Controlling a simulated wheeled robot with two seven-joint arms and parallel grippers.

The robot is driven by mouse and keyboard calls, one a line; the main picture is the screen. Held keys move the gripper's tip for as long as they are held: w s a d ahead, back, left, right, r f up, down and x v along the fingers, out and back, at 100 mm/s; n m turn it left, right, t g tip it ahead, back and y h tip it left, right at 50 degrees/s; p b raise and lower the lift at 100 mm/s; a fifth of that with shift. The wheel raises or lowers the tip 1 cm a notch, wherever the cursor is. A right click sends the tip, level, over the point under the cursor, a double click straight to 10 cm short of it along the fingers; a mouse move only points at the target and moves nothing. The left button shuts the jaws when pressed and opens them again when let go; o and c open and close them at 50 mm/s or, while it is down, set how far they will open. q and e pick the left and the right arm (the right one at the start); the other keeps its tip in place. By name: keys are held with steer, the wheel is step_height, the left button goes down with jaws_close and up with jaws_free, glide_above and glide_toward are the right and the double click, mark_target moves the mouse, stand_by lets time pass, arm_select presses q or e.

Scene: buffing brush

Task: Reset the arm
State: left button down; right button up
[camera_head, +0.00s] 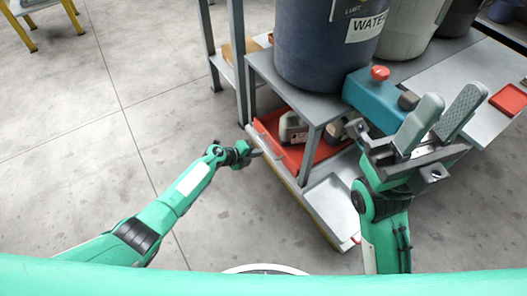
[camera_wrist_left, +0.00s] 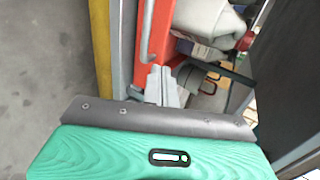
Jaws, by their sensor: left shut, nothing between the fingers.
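My left arm reaches in from the left. Its gripper (camera_head: 256,153) is shut and empty, just left of the red tray on the cart's lower shelf. In the left wrist view its grey fingers (camera_wrist_left: 161,86) are together, near the tray's red edge (camera_wrist_left: 160,32); I cannot tell if they touch it. My right arm rises at the right. Its gripper (camera_head: 452,98) has two grey finger pads standing apart with nothing seen between them, in front of the cart top. No buffing brush can be made out.
A grey metal cart (camera_head: 258,64) carries a dark blue water barrel (camera_head: 308,50), a teal box with a red knob (camera_head: 368,95) and pale buckets (camera_head: 408,30). The red tray (camera_head: 268,135) holds bottles (camera_head: 292,128). A small red tray (camera_head: 508,99) lies far right.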

arm_select(q)
steer(key=shift+s+a+r, duration=0.15)
steer(key=shift+s+a, duration=0.05)
steer(key=shift+a, duration=0.15)
steer(key=shift+d, duration=0.1)
